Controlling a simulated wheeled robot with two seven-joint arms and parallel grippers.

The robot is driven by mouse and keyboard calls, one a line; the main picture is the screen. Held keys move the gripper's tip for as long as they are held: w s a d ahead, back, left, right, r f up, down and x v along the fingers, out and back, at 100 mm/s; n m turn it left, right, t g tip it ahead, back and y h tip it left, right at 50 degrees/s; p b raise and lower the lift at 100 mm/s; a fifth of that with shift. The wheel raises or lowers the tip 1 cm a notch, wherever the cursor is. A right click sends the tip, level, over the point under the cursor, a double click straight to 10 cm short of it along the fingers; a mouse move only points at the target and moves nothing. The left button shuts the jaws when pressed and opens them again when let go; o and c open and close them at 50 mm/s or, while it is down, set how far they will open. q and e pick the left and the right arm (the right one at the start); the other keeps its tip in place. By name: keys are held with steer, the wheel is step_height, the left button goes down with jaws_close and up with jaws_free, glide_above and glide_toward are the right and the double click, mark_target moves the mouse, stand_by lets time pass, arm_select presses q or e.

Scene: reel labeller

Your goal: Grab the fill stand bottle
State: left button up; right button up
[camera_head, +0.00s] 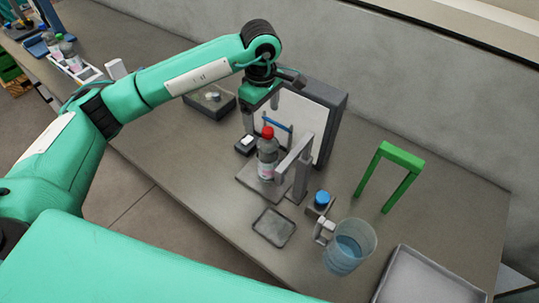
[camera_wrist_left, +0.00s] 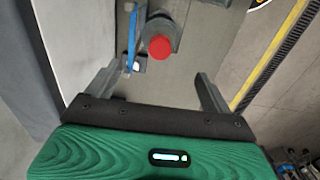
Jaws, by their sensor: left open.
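The fill stand bottle (camera_head: 267,160) is clear with a red cap and a pale label. It stands upright on the grey plate of the fill stand (camera_head: 247,181), beside the stand's post and arm. My left gripper (camera_head: 262,113) is open and empty, above and slightly behind the bottle in the head view. In the left wrist view the red cap (camera_wrist_left: 160,47) lies beyond the fingertips of the open left gripper (camera_wrist_left: 158,70), roughly between them sideways. No finger touches the bottle. My right gripper is not in view.
A dark-framed white panel (camera_head: 311,115) stands close behind the bottle. A blue-capped item (camera_head: 322,198), a jug of blue liquid (camera_head: 349,246), a shallow dish (camera_head: 273,227) and a green arch (camera_head: 401,157) are on the table. A grey tray (camera_head: 425,278) is front right.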

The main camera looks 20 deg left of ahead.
mark_target(268, 130)
arm_select(q)
steer(key=f, duration=0.2)
steer(key=shift+w+d+f+p, duration=0.1)
steer(key=shift+d+f+p, duration=0.45)
steer(key=shift+f+p, duration=0.25)
steer(key=shift+f, duration=0.25)
steer(key=f+p, duration=0.3)
steer(key=shift+s+d+f, duration=0.25)
steer(key=shift+d+f, duration=0.05)
steer(key=shift+f, duration=0.65)
steer(key=c, duration=1.7)
steer(key=shift+w+r, duration=0.1)
jaws_close()
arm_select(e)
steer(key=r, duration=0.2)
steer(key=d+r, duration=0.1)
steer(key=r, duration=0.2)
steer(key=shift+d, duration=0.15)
